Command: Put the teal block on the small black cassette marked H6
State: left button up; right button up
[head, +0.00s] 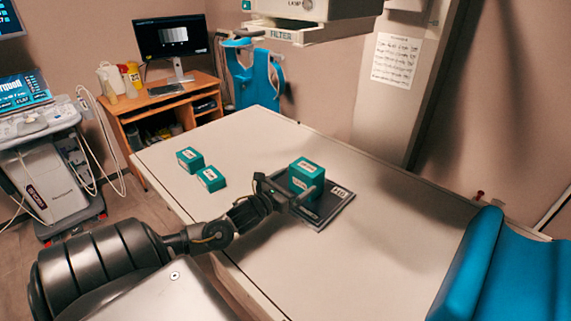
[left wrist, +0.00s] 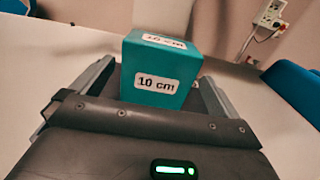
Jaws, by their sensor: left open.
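A teal block (head: 305,175) stands on the black cassette (head: 325,212), whose white label (head: 340,192) seems to read H6. In the left wrist view the teal block (left wrist: 160,72) shows a "10 cm" label and sits between the spread fingers. My left gripper (head: 300,190) is open around the block, one finger on each side. A gap to the finger shows on the right side in the left wrist view. The block's lower part and its contact with the cassette are partly hidden by the gripper. My right gripper does not show in either view.
Two other teal blocks stand to the left on the pale table (head: 400,225): one farther back (head: 190,159) and one nearer (head: 211,179). A blue cushion (head: 480,265) lies at the right end. An overhead unit (head: 310,22) hangs above the far side.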

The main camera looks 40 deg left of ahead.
pick_arm(q)
jog(key=shift+s, duration=2.05)
